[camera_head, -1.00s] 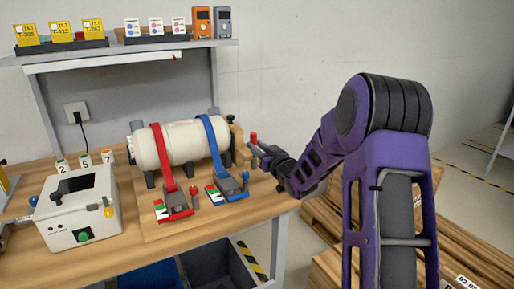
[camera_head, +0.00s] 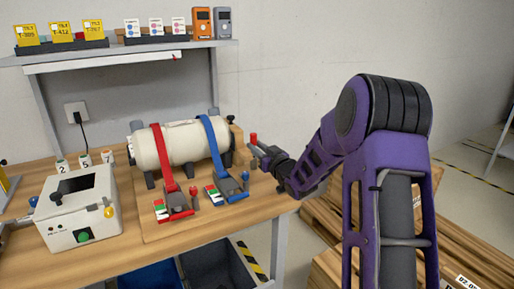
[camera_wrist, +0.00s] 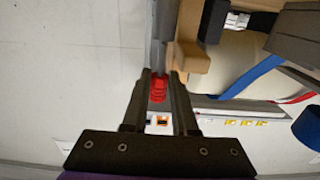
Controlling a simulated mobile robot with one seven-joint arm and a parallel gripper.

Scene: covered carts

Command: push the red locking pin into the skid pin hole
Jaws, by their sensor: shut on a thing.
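The red locking pin (camera_head: 253,138) is upright at the right end of the white tank, with its red head on top. My gripper (camera_head: 260,152) is shut on it, reaching in from the right. In the wrist view the red pin (camera_wrist: 158,88) shows between the two dark fingers (camera_wrist: 161,92), beside a wooden block (camera_wrist: 189,72). The tank (camera_head: 180,146) rests on a wooden skid board (camera_head: 150,228), held by a red strap and a blue strap. I cannot make out the skid pin hole in either view.
A red ratchet (camera_head: 176,207) and a blue ratchet (camera_head: 228,191) lie in front of the tank. A white control box (camera_head: 78,205) stands at left. A shelf (camera_head: 120,52) with cards and small devices is above. Pallets (camera_head: 325,222) are on the floor at right.

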